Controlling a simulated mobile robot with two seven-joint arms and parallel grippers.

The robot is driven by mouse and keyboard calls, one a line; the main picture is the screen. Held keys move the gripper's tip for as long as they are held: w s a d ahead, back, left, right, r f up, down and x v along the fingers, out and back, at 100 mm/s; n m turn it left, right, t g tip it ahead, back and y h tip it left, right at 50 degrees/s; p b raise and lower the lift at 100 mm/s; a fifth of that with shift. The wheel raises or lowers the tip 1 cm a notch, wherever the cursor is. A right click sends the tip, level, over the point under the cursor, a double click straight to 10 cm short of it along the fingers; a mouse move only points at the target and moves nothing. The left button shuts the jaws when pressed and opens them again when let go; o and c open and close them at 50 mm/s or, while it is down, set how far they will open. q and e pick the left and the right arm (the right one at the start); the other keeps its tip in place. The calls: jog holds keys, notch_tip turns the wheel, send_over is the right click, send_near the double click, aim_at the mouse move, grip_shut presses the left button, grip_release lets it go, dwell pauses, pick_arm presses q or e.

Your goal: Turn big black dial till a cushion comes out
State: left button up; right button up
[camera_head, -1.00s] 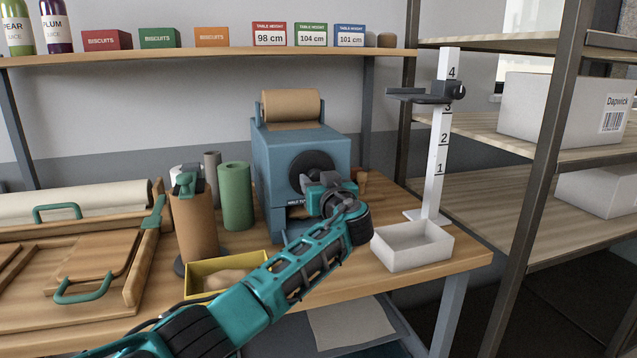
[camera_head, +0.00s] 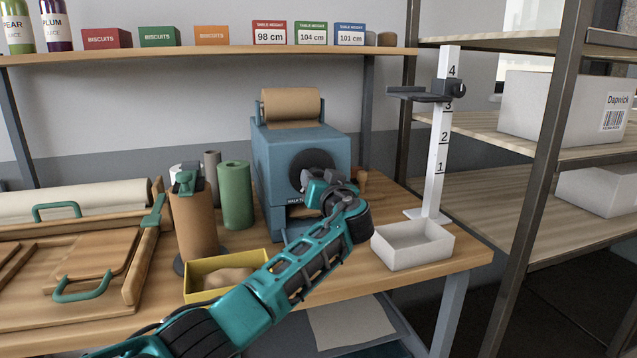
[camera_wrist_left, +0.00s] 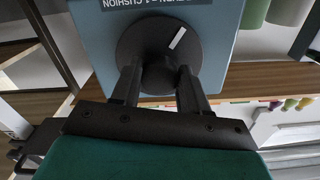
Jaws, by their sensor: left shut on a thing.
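The big black dial (camera_head: 303,163) is on the front of a blue machine (camera_head: 273,147) with a brown paper roll (camera_head: 291,104) on top. In the left wrist view the dial (camera_wrist_left: 140,41) is a dark disc with a white mark at its upper right. My left gripper (camera_wrist_left: 159,80) is shut on the dial's central knob (camera_wrist_left: 159,74), one finger on each side. In the head view my left gripper (camera_head: 313,184) covers the dial's lower right. The machine's lower opening is partly hidden by my arm, and I see no cushion there. My right gripper is out of view.
A white open box (camera_head: 412,247) and a white numbered post (camera_head: 441,150) stand right of the machine. A yellow tray (camera_head: 199,266) holding a brown lump lies left of my arm. A green roll (camera_head: 235,195) and a brown roll (camera_head: 194,222) stand to the left.

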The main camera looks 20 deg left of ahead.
pick_arm(q)
jog(key=shift+a+r+m+p, duration=0.1)
jog(key=shift+m+p, duration=1.4)
jog(key=shift+m, duration=2.7)
jog(key=shift+r+m+p, duration=0.1)
jog(key=shift+m+p, duration=1.4)
jog(key=shift+m, duration=2.7)
jog(key=shift+f, duration=0.1)
jog(key=o, duration=1)
jog(key=shift+o, duration=0.2)
jog(key=shift+s, duration=0.15)
jog(key=v, duration=1.3)
